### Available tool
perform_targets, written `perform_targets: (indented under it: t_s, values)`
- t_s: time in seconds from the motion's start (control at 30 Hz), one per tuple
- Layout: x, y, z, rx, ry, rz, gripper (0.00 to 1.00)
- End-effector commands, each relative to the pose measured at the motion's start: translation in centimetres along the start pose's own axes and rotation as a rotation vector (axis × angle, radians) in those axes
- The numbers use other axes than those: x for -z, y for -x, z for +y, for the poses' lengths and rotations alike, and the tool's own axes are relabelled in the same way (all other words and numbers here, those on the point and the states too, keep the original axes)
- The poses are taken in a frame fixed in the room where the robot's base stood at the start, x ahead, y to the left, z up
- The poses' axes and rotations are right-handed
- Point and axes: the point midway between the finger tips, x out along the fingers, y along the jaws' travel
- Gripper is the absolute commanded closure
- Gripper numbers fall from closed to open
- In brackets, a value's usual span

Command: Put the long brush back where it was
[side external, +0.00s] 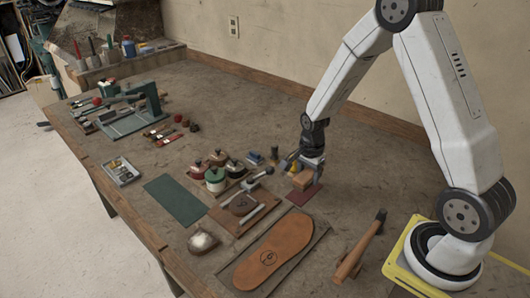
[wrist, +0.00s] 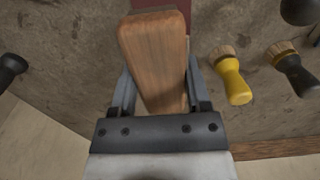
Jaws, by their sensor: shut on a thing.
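A brown wooden block-like piece, seemingly the long brush (wrist: 155,55), is between the two fingers of my gripper (wrist: 156,95) in the wrist view. The mat (wrist: 150,4) also shows at the top of the wrist view.
A yellow-handled brush (wrist: 235,85) and a black-handled brush (wrist: 296,75) stand close right of my gripper in the wrist view. Lidded pots (side external: 215,178), a green mat (side external: 175,198), a leather sole (side external: 273,255) and a hammer (side external: 360,248) lie around. Bare table (side external: 240,110) is clear behind.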

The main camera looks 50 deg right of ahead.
Motion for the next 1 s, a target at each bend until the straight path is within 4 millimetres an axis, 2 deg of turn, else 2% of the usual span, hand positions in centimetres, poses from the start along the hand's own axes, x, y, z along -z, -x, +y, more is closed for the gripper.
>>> perform_targets:
  t_s: [0.33,0.7,1.0]
  values:
    - [0.1,-0.6,-0.5,0.000,0.000,0.000,0.94]
    - [0.1,-3.6,-0.6,0.001,0.000,-0.002,0.94]
    - [0.1,-3.7,-0.6,0.002,0.000,-0.001,0.94]
